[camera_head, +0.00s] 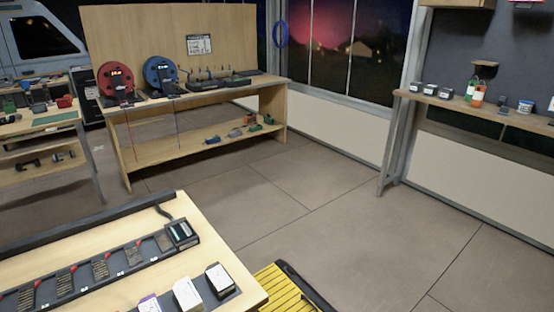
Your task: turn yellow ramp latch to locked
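I cannot make out a yellow ramp latch in the head view. A yellow slatted surface (283,291) with a dark edge shows at the bottom, just right of the near table, and is cut off by the frame. It may be the ramp, but I cannot tell, and no latch shows on it. Neither of my grippers is in view.
The near wooden table (222,260) holds a dark slotted strip and white-topped stacks. A workbench (190,97) with red and blue reels stands at the back. A wall shelf (440,101) holds bottles on the right. The middle floor (300,205) is clear.

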